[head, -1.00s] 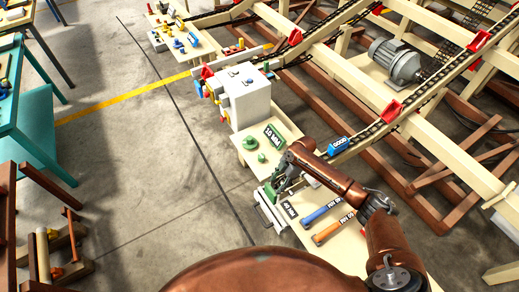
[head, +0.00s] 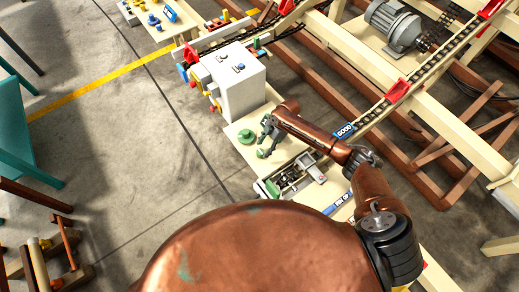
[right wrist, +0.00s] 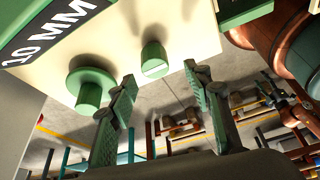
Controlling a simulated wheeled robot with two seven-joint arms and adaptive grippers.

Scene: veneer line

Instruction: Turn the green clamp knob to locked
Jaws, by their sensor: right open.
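A small green knob (right wrist: 154,62) with a pale line across its end stands out from a cream panel (right wrist: 185,30) in the right wrist view. Beside it is a wider green flanged knob (right wrist: 90,88); this one also shows in the head view (head: 246,136). My right gripper (right wrist: 160,78) is open, its two fingers on either side of the small knob's line and apart from it. In the head view the right gripper (head: 268,137) is over the cream board beside the green knobs. My left gripper is not in view.
A white box (head: 238,85) stands behind the board. A metal fixture (head: 295,175) lies in front. A chain conveyor with red brackets (head: 397,91) runs at right.

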